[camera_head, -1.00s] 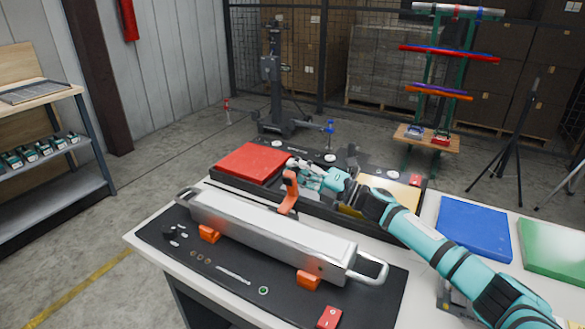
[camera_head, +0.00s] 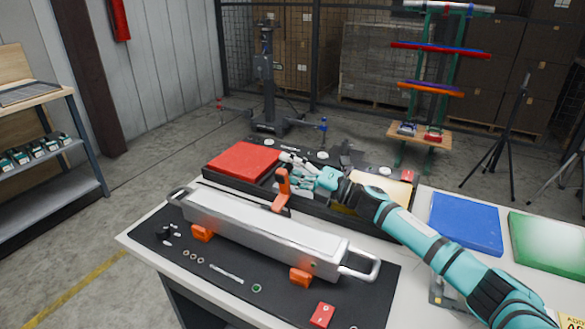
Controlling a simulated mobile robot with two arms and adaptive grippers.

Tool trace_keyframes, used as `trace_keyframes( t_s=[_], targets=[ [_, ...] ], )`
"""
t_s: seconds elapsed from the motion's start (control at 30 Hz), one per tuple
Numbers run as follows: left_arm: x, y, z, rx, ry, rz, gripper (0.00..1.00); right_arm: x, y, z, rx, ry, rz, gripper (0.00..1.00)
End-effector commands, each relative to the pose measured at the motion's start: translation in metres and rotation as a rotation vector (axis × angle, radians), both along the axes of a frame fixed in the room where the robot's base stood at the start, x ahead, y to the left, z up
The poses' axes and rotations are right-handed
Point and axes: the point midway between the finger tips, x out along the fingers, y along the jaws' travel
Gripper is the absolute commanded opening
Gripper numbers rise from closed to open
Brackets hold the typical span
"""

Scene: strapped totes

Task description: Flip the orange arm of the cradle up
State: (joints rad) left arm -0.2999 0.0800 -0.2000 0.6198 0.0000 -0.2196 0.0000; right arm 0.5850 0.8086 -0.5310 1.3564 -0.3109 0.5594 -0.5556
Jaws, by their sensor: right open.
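A long silver case (camera_head: 262,226) with a handle at each end rests on orange cradle supports (camera_head: 202,233) on a black mat. The cradle's orange arm (camera_head: 282,190) stands upright at the case's far side, near its middle. My right gripper (camera_head: 288,168), teal and pale, is open just behind and beside the top of the orange arm. I cannot tell whether it touches the arm. My left gripper is not in view.
A red tote lid (camera_head: 243,160) lies behind the case, with a yellow one partly behind my right arm. Blue (camera_head: 466,224) and green (camera_head: 548,241) panels lie at the right. A red block (camera_head: 322,315) and small parts sit on the mat (camera_head: 225,290).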

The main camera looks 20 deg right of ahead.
Motion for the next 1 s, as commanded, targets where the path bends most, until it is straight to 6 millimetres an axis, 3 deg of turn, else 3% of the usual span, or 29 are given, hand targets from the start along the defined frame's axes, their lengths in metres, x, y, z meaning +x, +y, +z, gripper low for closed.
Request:
trace_keyframes(
  t_s=[0.27,0.7,1.0],
  targets=[
    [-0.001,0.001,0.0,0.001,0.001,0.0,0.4,-0.02,-0.018,-0.009,-0.002,0.007,0.0,0.46],
    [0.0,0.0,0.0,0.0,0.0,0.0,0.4,-0.094,-0.083,-0.009,-0.003,0.007,-0.001,0.46],
    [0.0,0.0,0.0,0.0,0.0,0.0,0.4,-0.112,-0.1,-0.007,-0.001,0.001,0.0,0.46]
  ],
)
